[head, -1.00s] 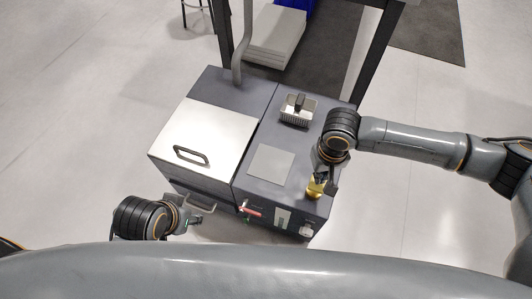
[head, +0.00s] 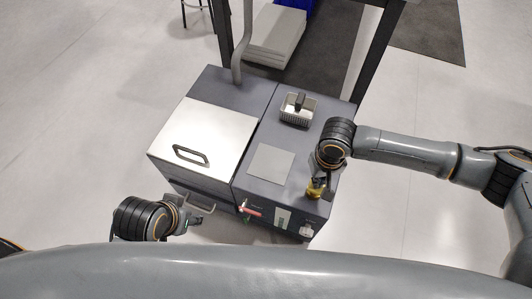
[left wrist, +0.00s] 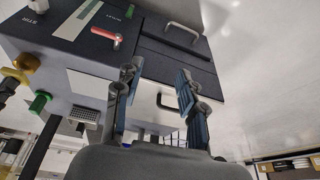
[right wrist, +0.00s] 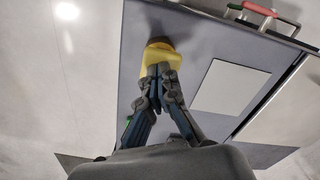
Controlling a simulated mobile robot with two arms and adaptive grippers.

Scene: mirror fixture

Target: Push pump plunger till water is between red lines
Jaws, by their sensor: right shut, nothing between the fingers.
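The yellow pump plunger (head: 314,191) stands on the right part of the dark machine top, near its front edge. In the right wrist view its yellow knob (right wrist: 158,54) is just beyond my fingertips. My right gripper (right wrist: 160,82) is shut and empty, with its tips at the knob; they look in contact or nearly so. A pale level window (head: 283,219) is on the machine's front, but its water and red lines are too small to make out. My left gripper (left wrist: 155,80) is open and empty, in front of the machine at lower left.
A red-handled valve (head: 250,211) and a light knob (head: 306,231) are on the machine's front. A steel lid with a black handle (head: 191,155) covers the left part. A basket with a brush (head: 298,109) stands behind the grey plate (head: 270,164).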

